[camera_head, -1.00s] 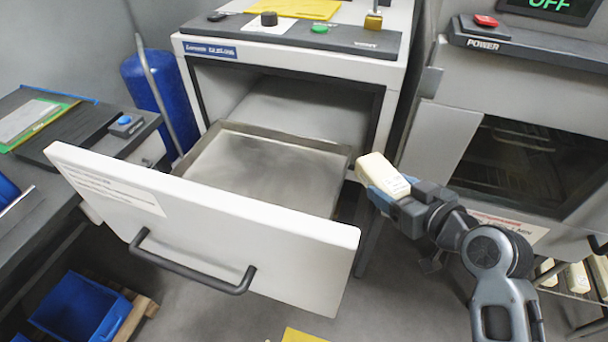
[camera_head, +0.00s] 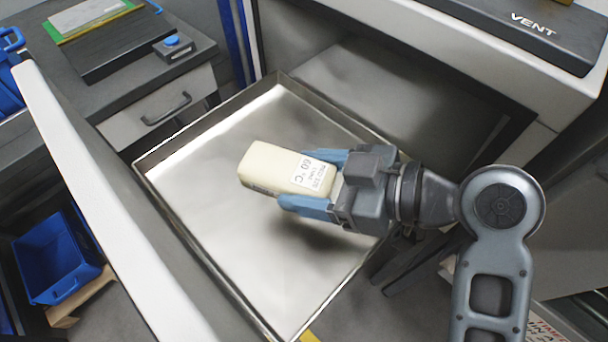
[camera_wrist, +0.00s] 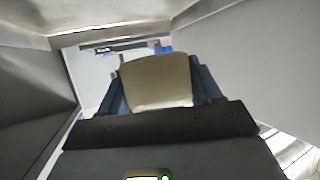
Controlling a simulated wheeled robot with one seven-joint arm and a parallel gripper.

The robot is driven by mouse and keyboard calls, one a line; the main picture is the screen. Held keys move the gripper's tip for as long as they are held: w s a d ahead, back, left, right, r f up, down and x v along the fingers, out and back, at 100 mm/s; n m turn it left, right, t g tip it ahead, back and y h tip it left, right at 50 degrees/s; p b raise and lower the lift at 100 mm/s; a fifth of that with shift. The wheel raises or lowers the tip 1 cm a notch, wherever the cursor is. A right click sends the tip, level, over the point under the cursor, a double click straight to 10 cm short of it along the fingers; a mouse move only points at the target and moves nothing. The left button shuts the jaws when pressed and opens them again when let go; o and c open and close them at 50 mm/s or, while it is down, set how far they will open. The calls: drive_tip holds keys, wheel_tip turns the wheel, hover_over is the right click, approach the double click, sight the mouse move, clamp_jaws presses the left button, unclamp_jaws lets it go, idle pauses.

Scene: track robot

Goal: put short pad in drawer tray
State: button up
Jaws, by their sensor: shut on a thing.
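The short pad (camera_head: 280,168) is a cream block with a printed label reading 60 °C. My gripper (camera_head: 318,184) is shut on it, with a blue finger on each side. The pad is over the drawer tray (camera_head: 185,205), a shallow metal pan with a low rim in the pulled-out drawer. A dark shadow lies on the tray floor below my gripper, and the pad appears held above the floor; the exact height cannot be told. In the wrist view the pad (camera_wrist: 158,82) sits between the blue fingers.
The drawer's white front panel (camera_head: 110,215) stands at the left of the tray. The cabinet opening (camera_head: 400,95) is behind it. A blue bin (camera_head: 58,258) is at lower left. The tray floor is otherwise bare.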

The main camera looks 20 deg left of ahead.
wheel_tip(320, 180, down, 9)
drive_tip(key=shift+f, duration=0.15)
idle(0.4)
drive_tip(key=shift+f+b, duration=0.2)
drive_tip(key=shift+b, duration=0.1)
drive_tip(key=o, duration=1)
drive_tip(key=shift+o, duration=0.2)
drive_tip(key=shift+r, duration=0.1)
drive_tip(key=shift+r, duration=0.1)
drive_tip(key=v, duration=0.7)
drive_tip(key=shift+d+r, duration=0.15)
drive_tip(key=shift+d, duration=0.1)
